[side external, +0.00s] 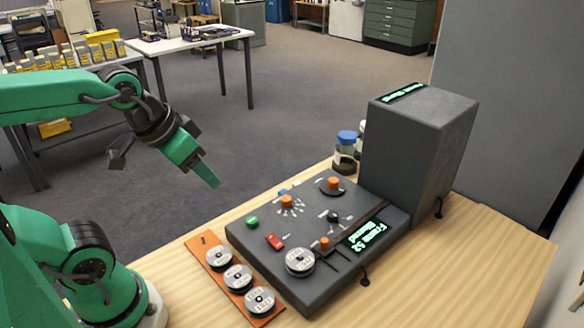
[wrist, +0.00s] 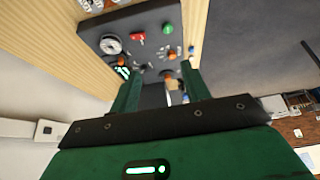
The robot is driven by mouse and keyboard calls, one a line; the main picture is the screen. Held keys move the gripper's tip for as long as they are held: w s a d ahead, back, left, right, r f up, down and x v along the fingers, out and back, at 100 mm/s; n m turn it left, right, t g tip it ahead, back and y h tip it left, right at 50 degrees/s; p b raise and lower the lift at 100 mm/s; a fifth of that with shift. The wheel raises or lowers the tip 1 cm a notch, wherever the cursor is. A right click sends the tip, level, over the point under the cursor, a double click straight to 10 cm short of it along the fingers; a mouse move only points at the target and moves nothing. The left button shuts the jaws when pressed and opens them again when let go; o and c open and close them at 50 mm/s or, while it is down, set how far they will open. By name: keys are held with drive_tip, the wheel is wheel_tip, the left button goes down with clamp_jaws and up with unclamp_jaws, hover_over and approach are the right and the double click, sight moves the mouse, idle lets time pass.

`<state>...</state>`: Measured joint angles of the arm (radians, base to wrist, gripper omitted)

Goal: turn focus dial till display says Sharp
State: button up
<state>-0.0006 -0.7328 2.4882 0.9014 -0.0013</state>
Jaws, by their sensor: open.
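A dark control panel (side external: 255,262) lies on the wooden bench and carries several controls. Orange-topped knobs stand at the panel's middle (side external: 287,201), near its back (side external: 333,183) and by the display (side external: 324,243); I cannot tell which is the focus dial. The small display (side external: 367,236) shows green text that seems to read "Frame 52 Blurred". My gripper (side external: 208,174) is open and empty, in the air left of and above the panel, touching nothing. In the wrist view the panel (wrist: 92,36) lies beyond my open fingers (wrist: 163,90), with an orange knob (wrist: 172,55) near the gap.
A tall dark box (side external: 420,140) stands at the panel's back right. A jar with a blue lid (side external: 346,150) stands beside it. An orange tray (side external: 205,240) with three reels lies in front of the panel. A red switch (side external: 275,241) and green button (side external: 252,221) are on the panel.

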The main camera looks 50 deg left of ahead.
drive_tip(key=w, duration=0.1)
drive_tip(key=n+g, duration=0.1)
drive_tip(key=g, duration=0.5)
hover_over(287, 199)
drive_tip(key=shift+a+f, duration=0.1)
drive_tip(key=shift+f, duration=5.8)
drive_tip(key=shift+f, duration=3.9)
drive_tip(key=c, duration=1)
